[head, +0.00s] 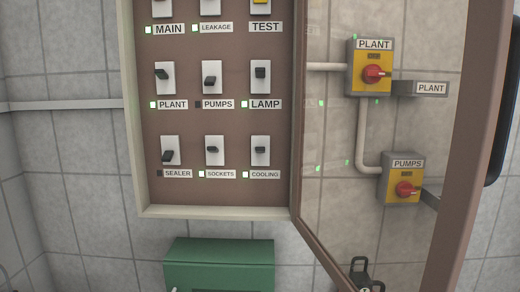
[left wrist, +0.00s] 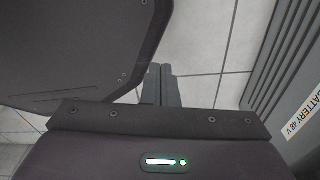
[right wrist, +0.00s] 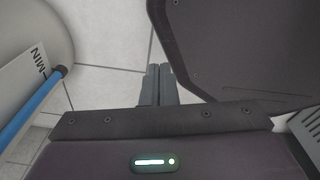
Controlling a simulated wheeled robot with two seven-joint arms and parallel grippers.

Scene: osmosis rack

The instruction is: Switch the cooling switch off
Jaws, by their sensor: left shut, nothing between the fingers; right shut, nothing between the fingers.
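The cooling switch (head: 260,151) is a white plate with a dark lever, in the bottom row at the right of the brown panel. Its lever shows near the plate's middle. The label COOLING (head: 265,174) is below it, with a lit green lamp (head: 245,174) to the label's left. My left gripper (left wrist: 162,68) is shut and empty over the tiled floor in the left wrist view. My right gripper (right wrist: 158,68) is shut and empty over the floor in the right wrist view. Neither wrist view shows the switch.
The sockets switch (head: 214,151) is left of cooling, the lamp switch (head: 260,77) above. The cabinet's transparent door (head: 310,232) stands open at the right, with yellow switch boxes (head: 372,86) behind it. A green box (head: 220,262) is below. A battery unit (left wrist: 290,100) is by my left gripper.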

